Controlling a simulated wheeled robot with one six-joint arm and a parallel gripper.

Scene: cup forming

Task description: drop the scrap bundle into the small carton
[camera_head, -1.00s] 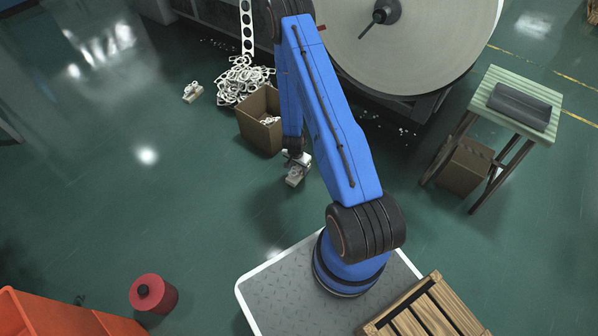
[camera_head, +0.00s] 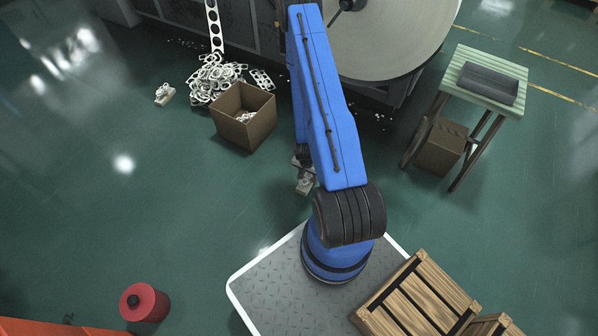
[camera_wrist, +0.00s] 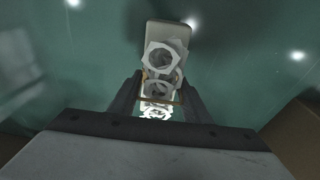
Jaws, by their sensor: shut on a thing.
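My gripper (camera_wrist: 157,97) is shut on a scrap bundle (camera_wrist: 163,58), a stack of white ring offcuts on a pale backing with a thin band. In the head view the bundle (camera_head: 305,185) hangs below my blue arm, above the green floor, and my gripper (camera_head: 303,164) is partly hidden by the arm. An open brown carton (camera_head: 232,132) with some white scrap inside stands up and left of the bundle, clearly apart from it. A brown carton edge (camera_wrist: 296,135) shows at the right of the wrist view. Another brown carton (camera_head: 437,150) stands under the green table.
A heap of white scrap (camera_head: 210,82) lies beside the open carton, and a separate small bundle (camera_head: 165,94) lies left of it. A slatted green table (camera_head: 456,83) holds a dark tray (camera_head: 490,84). A red canister (camera_head: 147,303) stands lower left.

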